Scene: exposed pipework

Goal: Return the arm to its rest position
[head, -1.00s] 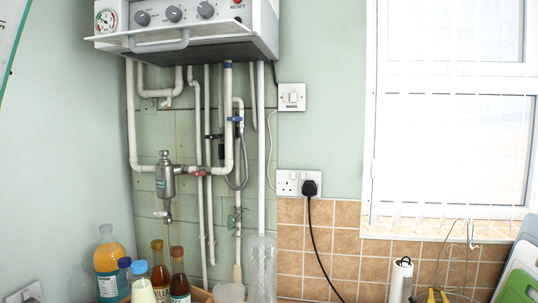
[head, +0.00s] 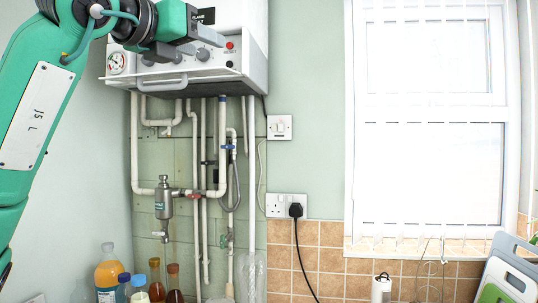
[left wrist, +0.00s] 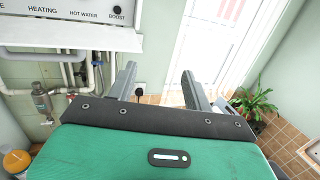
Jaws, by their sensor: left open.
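My left arm (head: 45,115), green with black joints, comes in from the left in the head view. Its left gripper (head: 208,47) is in front of the white boiler's (head: 255,52) control panel, covering part of it. In the left wrist view the left gripper's (left wrist: 158,72) two grey fingers are wide apart with nothing between them. The boiler's lower edge shows there at the upper left. Whether the fingers touch the boiler cannot be told. My right gripper is in no view.
White pipes (head: 222,150) and a metal filter (head: 163,197) are below the boiler. Bottles (head: 107,270) stand at the lower left. A black plug (head: 296,210) sits in a wall socket. The window (head: 435,120) is at right, with a plant (left wrist: 255,103) near it in the wrist view.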

